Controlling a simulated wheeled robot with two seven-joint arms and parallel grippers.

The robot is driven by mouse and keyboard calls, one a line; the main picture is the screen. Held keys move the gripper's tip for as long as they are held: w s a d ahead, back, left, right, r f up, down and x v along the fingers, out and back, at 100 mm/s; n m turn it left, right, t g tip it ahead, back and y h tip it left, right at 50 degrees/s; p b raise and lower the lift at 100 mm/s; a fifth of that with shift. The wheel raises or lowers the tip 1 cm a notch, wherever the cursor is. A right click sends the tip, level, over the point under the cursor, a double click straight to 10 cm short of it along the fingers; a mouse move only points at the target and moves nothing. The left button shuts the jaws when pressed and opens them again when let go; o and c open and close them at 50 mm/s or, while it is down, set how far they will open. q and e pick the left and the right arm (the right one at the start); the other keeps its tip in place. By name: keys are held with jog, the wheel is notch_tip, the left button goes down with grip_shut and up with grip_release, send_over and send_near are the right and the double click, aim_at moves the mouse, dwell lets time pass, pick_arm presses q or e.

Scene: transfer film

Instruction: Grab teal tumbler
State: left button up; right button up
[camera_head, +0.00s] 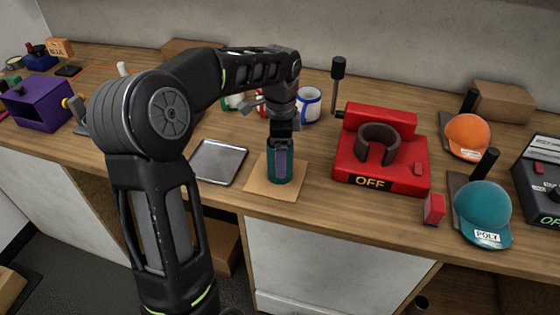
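The teal tumbler (271,168) stands upright on a tan square mat (257,188) at the front middle of the counter. My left gripper (282,160) points straight down over it from above. One grey finger lies across the tumbler's near side, and the other finger is hidden behind it. I cannot tell whether the fingers press on the tumbler or only stand around it. The tumbler's top is covered by the gripper. My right gripper is not in view.
A grey metal tray (219,162) lies left of the mat. A red press marked OFF (381,160) stands to the right, near a small red block (434,209). Mugs (308,105) stand behind. Orange (467,135) and teal (482,210) caps are farther right, a purple box (40,103) far left.

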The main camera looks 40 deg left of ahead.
pick_arm(q)
jog(key=shift+f, duration=1.5)
jog(key=c, duration=1.6)
